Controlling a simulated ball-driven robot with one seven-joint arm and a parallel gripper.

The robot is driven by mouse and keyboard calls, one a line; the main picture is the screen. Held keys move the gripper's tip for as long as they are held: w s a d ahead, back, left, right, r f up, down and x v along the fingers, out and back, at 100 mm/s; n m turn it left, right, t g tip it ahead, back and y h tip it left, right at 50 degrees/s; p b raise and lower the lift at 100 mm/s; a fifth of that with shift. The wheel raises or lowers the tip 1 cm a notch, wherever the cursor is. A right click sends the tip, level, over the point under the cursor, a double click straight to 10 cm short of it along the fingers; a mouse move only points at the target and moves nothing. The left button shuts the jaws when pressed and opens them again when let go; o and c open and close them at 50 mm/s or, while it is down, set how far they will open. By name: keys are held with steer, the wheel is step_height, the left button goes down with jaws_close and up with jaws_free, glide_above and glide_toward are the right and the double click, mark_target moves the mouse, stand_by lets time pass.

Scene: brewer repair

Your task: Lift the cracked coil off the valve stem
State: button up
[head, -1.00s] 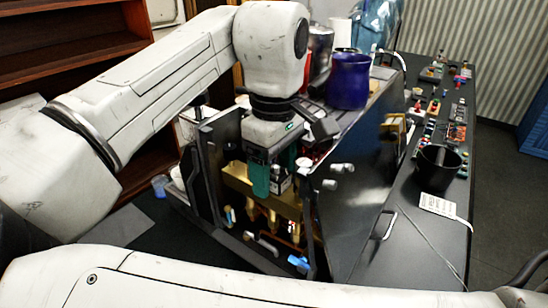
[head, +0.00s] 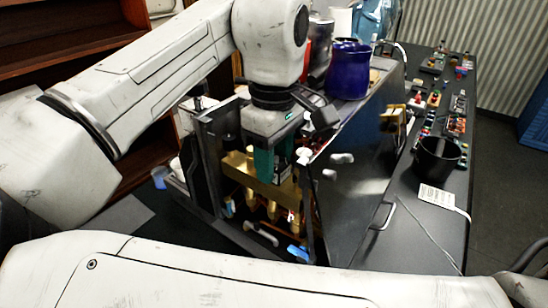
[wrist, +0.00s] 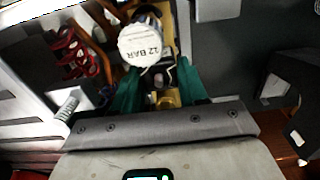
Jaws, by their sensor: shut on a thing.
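My gripper (head: 272,170) points down into the open brewer, its green fingers low beside the brass valve block (head: 245,170). In the wrist view, the green fingers (wrist: 160,90) close on a small dark part with thin wires, which looks like the coil (wrist: 161,77). It is mostly hidden between the fingers. I cannot tell whether it still surrounds the valve stem, which is hidden. A white round cap marked "12 BAR" (wrist: 143,42) is just beyond the fingers. The brass also shows in the wrist view (wrist: 168,99).
Brewer side panels (head: 355,190) stand close on both sides of my gripper. Red coiled parts (wrist: 72,55) and copper pipes lie near the fingers in the wrist view. A blue mug (head: 348,68) stands on the brewer's top; a black cup (head: 437,160) stands on the bench.

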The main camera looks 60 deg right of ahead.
steer(key=shift+r, duration=0.2)
steer(key=shift+r+p, duration=2.75)
steer(key=shift+p, duration=0.25)
steer(key=shift+r, duration=0.15)
step_height(320, 180, up, 4)
steer(key=shift+p, duration=0.4)
steer(key=shift+a, duration=0.1)
steer(key=s+a+r, duration=0.2)
steer(key=s+a, duration=0.1)
steer(key=a, duration=0.8)
